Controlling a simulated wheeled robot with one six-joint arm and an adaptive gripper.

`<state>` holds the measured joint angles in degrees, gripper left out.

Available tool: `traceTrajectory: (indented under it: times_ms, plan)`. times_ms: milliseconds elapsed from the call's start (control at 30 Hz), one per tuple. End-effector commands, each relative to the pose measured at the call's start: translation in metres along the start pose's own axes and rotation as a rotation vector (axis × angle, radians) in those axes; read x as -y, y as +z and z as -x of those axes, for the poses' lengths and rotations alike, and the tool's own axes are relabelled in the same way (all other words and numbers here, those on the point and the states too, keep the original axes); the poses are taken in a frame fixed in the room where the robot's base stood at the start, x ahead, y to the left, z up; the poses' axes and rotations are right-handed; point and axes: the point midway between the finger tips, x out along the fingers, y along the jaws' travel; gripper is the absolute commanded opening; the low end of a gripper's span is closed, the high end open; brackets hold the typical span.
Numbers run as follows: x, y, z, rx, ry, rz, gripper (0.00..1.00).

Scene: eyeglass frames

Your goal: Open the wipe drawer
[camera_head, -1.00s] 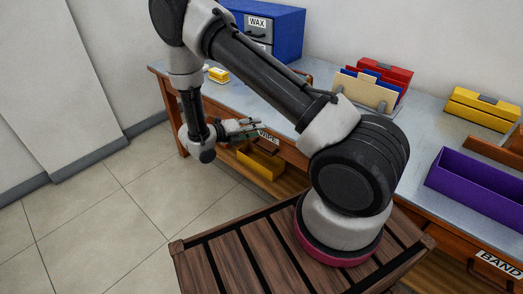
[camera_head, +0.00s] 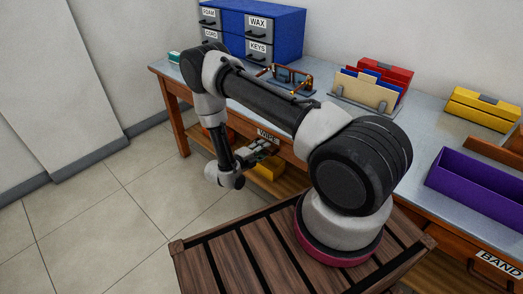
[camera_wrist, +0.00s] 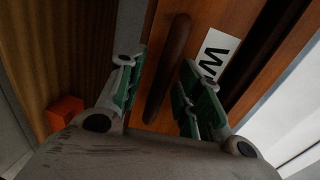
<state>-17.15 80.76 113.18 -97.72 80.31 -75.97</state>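The wipe drawer is a wooden front under the workbench top, with a white label (camera_head: 268,135) reading WIPE. In the wrist view its label (camera_wrist: 215,57) is partly cut by my finger. Its dark bar handle (camera_wrist: 169,66) stands between my two fingers in the picture. My gripper (camera_head: 264,150) is at the drawer front, and in the wrist view my gripper (camera_wrist: 158,95) is open with green-padded fingers on either side of the handle. I cannot tell how deep the handle sits between them. The drawer looks shut.
A blue cabinet (camera_head: 270,22) with labelled drawers stands on the workbench (camera_head: 425,107). An eyeglass frame (camera_head: 288,78) sits on a stand there. A yellow bin (camera_head: 268,168) is below the drawer. A purple bin (camera_head: 474,188) is at the right. Floor at the left is clear.

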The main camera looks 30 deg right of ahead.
Motion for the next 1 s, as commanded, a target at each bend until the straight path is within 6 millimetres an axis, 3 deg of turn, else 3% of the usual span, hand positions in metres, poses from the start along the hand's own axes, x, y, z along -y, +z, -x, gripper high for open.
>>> traceTrajectory:
  times_ms: [200, 400, 767, 1000]
  plan:
    - [0.0, 0.0, -0.001, 0.0, 0.0, -0.001, 0.35]
    - [0.0, 0.0, 0.0, 0.0, 0.0, -0.001, 0.0]
    - [-0.001, 0.001, 0.004, 0.001, 0.0, -0.001, 0.0]
    - [-0.007, 0.002, 0.034, 0.006, 0.001, -0.001, 0.0]
